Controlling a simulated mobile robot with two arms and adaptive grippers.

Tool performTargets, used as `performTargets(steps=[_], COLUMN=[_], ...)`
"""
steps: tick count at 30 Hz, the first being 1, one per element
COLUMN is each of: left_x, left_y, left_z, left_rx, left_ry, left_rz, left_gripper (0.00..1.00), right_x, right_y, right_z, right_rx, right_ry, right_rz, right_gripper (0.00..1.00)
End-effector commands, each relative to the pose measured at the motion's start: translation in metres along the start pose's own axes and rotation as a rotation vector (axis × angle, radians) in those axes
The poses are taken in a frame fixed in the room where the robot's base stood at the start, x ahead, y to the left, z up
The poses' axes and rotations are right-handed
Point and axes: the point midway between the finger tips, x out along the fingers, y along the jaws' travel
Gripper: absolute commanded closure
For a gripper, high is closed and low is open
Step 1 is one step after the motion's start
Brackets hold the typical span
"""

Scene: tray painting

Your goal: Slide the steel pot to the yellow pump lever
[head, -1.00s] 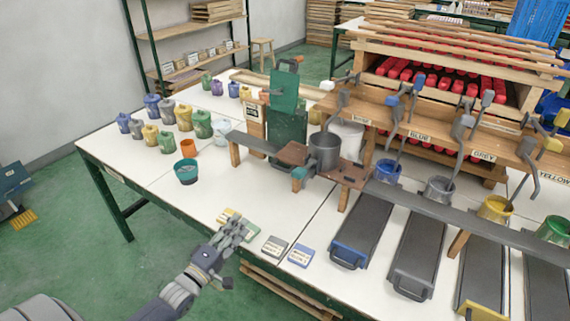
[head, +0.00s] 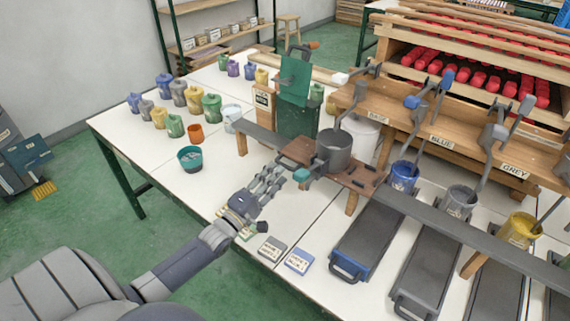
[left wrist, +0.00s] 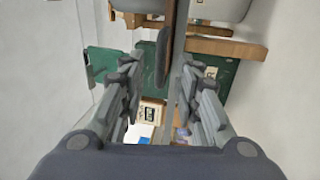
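The steel pot (head: 335,153) stands upright on a brown wooden platform (head: 362,183) in line with the long grey rail (head: 440,222). A teal-tipped piece (head: 301,175) sticks out at the platform's front left. My left gripper (head: 272,178) is in front and to the left of the pot, apart from it. In the left wrist view its fingers (left wrist: 158,95) are spread with a gap between them and hold nothing. The yellow pump lever is not clearly in view; the GREY label (head: 515,170) is the rightmost readable one. My right gripper is not in view.
Blue (head: 403,178), grey (head: 459,202) and yellow (head: 519,230) cans stand behind the rail. Pump levers, such as the blue one (head: 443,82), hang above. Dark trays (head: 367,240) lie in front of the rail. Small label cards (head: 297,260) lie near the table's front edge.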

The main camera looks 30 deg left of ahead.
Motion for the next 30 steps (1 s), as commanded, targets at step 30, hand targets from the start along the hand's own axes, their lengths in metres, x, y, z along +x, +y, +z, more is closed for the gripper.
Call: performTargets(steps=[30], left_x=[0.051], left_y=[-0.001], left_z=[0.000], left_rx=[0.000], left_ry=[0.000], left_rz=[-0.002], left_gripper=[1.00], right_x=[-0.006], right_y=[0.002], right_z=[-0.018], right_rx=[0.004], right_ry=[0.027], right_rz=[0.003], right_gripper=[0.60])
